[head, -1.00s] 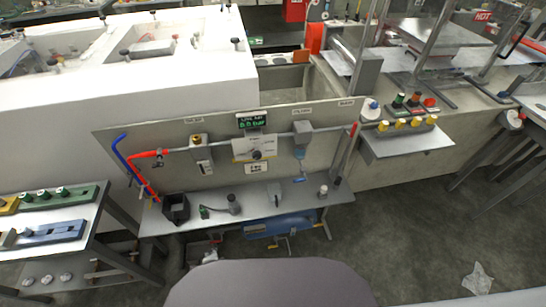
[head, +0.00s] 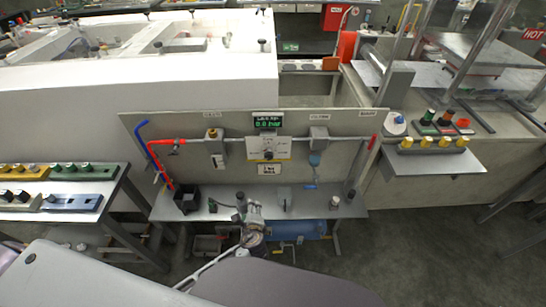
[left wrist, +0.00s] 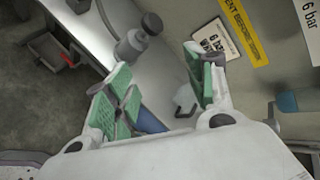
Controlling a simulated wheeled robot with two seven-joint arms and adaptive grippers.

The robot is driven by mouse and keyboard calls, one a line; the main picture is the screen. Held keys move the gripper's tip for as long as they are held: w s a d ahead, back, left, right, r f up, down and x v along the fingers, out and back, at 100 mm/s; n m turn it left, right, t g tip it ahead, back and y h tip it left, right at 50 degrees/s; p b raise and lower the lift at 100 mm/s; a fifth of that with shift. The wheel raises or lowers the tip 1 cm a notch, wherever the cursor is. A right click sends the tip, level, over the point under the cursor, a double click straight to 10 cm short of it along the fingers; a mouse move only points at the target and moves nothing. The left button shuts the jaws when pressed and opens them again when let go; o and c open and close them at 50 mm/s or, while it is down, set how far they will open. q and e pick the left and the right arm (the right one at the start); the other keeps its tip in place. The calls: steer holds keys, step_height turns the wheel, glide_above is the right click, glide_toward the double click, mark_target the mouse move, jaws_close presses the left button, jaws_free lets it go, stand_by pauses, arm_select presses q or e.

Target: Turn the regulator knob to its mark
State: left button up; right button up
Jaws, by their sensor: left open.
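The regulator knob (head: 268,155) is a small dark knob on a pale dial plate (head: 283,143), fixed to the upright grey panel (head: 190,125). A green-lit display (head: 268,121) above it seems to read 0.0 bar. My left gripper (head: 254,212) is in front of the bench, below the knob and apart from it. In the left wrist view its green-padded fingers (left wrist: 160,65) stand apart with nothing between them. The small white card (left wrist: 215,40) lies beyond the right finger; I cannot make out the knob there. My right gripper does not show.
The bench top (head: 325,207) carries a black box (head: 187,199) and small fittings; a grey fitting (left wrist: 133,43) shows near the left finger. Red pipe (head: 155,160) and a blue hose (head: 140,130) are at the panel's left. A blue tank (head: 305,230) is below.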

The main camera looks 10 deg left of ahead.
arm_select(q)
steer(key=w+d+r+m+t, duration=0.2)
steer(key=d+r+m+t, duration=0.25)
steer(key=r, duration=0.55)
steer(key=m+t+b, duration=0.1)
steer(key=m+t, duration=0.1)
steer(key=m, duration=0.2)
glide_toward(268, 157)
steer(key=s, duration=0.3)
steer(key=shift+w+d+f, duration=0.1)
steer(key=shift+d+f, duration=0.1)
steer(key=shift+d, duration=0.2)
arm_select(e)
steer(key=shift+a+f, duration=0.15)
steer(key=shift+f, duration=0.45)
arm_select(q)
steer(key=shift+w, duration=0.1)
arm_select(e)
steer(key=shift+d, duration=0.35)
arm_select(q)
steer(key=shift+w, duration=0.1)
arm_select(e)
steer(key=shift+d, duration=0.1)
